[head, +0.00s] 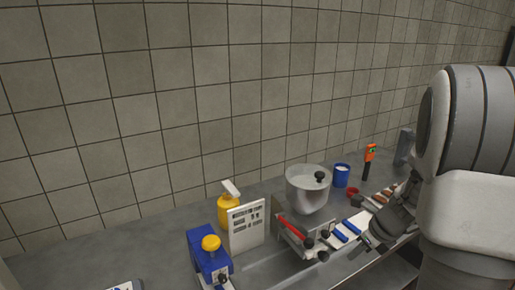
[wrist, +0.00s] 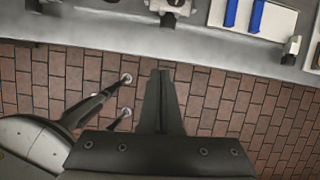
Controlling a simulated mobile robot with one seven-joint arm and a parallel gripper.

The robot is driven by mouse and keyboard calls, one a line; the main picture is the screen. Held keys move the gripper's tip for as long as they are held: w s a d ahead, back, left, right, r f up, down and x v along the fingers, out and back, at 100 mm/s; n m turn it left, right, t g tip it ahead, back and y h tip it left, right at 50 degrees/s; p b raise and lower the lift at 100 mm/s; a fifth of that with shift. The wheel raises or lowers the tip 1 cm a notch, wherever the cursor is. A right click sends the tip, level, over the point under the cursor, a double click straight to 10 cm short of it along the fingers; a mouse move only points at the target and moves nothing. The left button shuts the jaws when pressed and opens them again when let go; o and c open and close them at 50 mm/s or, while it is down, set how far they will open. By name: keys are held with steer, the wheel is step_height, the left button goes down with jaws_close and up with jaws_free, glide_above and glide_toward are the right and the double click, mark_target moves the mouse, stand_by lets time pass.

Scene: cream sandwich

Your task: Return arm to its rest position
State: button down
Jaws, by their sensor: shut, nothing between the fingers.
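My gripper (wrist: 162,74) is shut and empty in the wrist view, its two dark fingers together. Below the fingers is the reddish brick floor, just in front of the counter edge. In the head view my gripper (head: 371,245) is at the right, by the counter's front edge, near a white tray with blue-handled items. My arm hides part of the counter on that side.
The grey counter (head: 160,222) runs along a tiled wall. The white tray (wrist: 279,31) lies near the edge.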

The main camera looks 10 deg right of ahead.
steer(key=s+a+r+n, duration=0.6)
steer(key=a+r+n, duration=0.65)
steer(key=n, duration=0.25)
steer(key=s+a+r+n+h, duration=0.1)
steer(key=s+a+r+n, duration=0.1)
steer(key=s+n, duration=0.4)
steer(key=s+a+r+n+t, duration=0.1)
steer(key=s+a+r+n, duration=0.1)
steer(key=s+n, duration=0.3)
steer(key=shift+s+a+r+n+t+h, duration=0.35)
steer(key=shift+r+n+h, duration=0.1)
steer(key=shift+n, duration=1.85)
